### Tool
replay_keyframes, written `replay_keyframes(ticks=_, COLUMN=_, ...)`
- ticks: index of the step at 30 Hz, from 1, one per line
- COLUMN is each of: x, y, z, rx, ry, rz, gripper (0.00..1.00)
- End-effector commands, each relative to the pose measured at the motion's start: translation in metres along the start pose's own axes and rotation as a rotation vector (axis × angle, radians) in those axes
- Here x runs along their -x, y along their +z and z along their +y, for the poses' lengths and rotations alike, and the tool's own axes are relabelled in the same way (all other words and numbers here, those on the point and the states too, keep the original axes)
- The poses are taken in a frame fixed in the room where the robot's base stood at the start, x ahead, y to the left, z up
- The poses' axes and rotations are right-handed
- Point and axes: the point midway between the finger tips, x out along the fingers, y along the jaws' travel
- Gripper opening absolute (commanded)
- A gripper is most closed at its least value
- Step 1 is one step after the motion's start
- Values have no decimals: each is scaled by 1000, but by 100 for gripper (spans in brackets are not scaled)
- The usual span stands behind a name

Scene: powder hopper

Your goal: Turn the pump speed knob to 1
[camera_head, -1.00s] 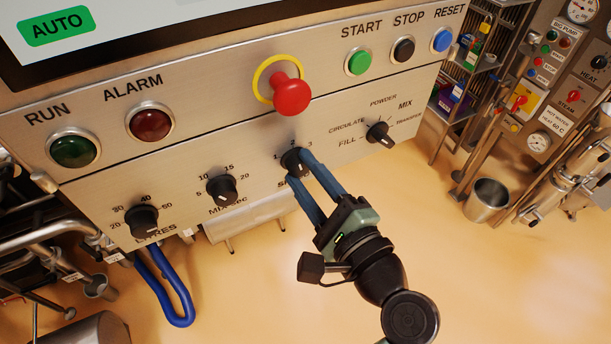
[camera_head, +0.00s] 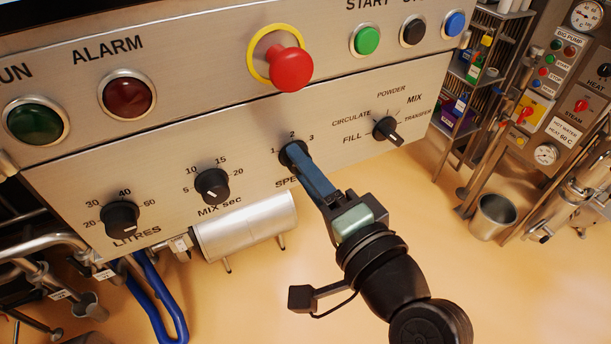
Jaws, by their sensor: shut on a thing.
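The pump speed knob (camera_head: 293,152) is a small black knob on the lower metal panel, with the marks 1, 2 and 3 around it and a partly covered label below. My gripper (camera_head: 303,160) reaches up to it from the lower right. Its blue fingers are shut on the knob and look edge-on, one nearly behind the other. The fingers hide most of the knob, so I cannot tell which number its pointer is at.
The litres knob (camera_head: 121,218) and mix sec knob (camera_head: 212,186) are to the left, the fill/circulate selector (camera_head: 386,129) to the right. A red emergency stop (camera_head: 291,69) sticks out above. A metal cylinder (camera_head: 245,226) lies below the panel. Open floor is below right.

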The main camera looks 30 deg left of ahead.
Motion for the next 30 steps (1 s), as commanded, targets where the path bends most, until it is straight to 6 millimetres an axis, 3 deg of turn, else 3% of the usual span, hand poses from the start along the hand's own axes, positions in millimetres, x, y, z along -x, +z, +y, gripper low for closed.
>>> replay_keyframes(ticks=20, x=0, y=0, z=1, rx=59, ry=5, rz=2, gripper=0)
replay_keyframes(ticks=21, x=0, y=0, z=1, rx=59, ry=5, rz=2, gripper=50)
replay_keyframes(ticks=25, x=0, y=0, z=1, rx=58, ry=4, rz=2, gripper=72)
replay_keyframes(ticks=30, x=0, y=0, z=0, rx=57, ry=4, rz=2, gripper=72)
